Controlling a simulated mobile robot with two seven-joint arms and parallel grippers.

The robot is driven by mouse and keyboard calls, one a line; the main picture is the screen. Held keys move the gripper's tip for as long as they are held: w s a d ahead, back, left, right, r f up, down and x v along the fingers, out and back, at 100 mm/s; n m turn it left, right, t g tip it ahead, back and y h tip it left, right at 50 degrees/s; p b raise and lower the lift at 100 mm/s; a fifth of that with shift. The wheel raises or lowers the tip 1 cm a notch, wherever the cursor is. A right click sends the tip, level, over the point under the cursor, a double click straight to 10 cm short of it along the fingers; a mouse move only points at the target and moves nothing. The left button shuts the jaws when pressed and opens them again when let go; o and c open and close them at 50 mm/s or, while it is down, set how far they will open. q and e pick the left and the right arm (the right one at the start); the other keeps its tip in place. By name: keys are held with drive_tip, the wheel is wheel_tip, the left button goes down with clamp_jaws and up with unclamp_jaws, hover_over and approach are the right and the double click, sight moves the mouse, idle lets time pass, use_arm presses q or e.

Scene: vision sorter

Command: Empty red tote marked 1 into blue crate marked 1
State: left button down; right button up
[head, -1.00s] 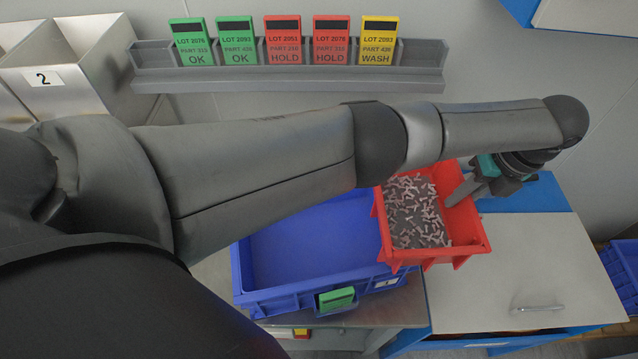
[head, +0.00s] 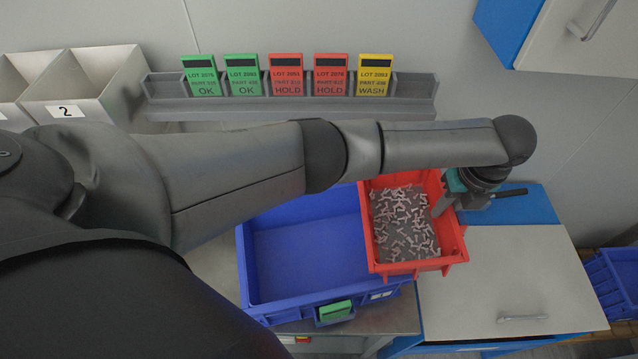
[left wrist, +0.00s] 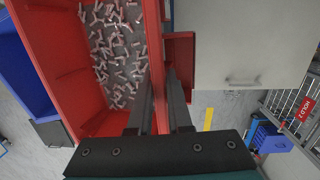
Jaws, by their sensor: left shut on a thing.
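The red tote (head: 455,245) holds many small pinkish metal parts (head: 405,225) and looks roughly level in the head view. It overlaps the right side of the blue crate (head: 247,270), whose visible floor is bare. My left gripper (head: 455,196) is at the tote's right wall. In the left wrist view its two fingers (left wrist: 158,110) are shut on the red wall, with the parts (left wrist: 118,45) inside to the left. I cannot read a number on the tote or crate. My right gripper is not in view.
A green card (head: 335,310) sits in a holder on the crate's front. A rack (head: 300,107) with several lot cards is on the wall behind. A grey-topped cabinet (head: 505,275) stands right of the tote. Another blue crate (head: 612,280) is at the far right.

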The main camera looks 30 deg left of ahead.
use_arm(q)
drive_tip(key=shift+s+a+r+h+p, duration=0.15)
drive_tip(key=shift+a+r+h+p, duration=0.15)
drive_tip(key=shift+r+p, duration=0.2)
drive_tip(key=shift+s+a+r+h+p, duration=0.1)
drive_tip(key=shift+a+r+h+p, duration=0.15)
drive_tip(key=shift+r+p, duration=0.2)
drive_tip(key=s+a+r+t+h+p, duration=0.1)
drive_tip(key=s+a+r+t+h, duration=0.2)
drive_tip(key=s+a+r+h, duration=0.1)
drive_tip(key=shift+a+t+h, duration=0.35)
drive_tip(key=shift+a+t, duration=0.05)
drive_tip(key=shift+a, duration=0.45)
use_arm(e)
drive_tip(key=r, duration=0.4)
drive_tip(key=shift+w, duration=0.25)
use_arm(q)
drive_tip(key=shift+s+r, duration=0.1)
drive_tip(key=shift+r, duration=0.05)
drive_tip(key=shift+s+a+t+h, duration=0.15)
drive_tip(key=shift+a+t+h, duration=0.15)
drive_tip(key=shift+h, duration=0.1)
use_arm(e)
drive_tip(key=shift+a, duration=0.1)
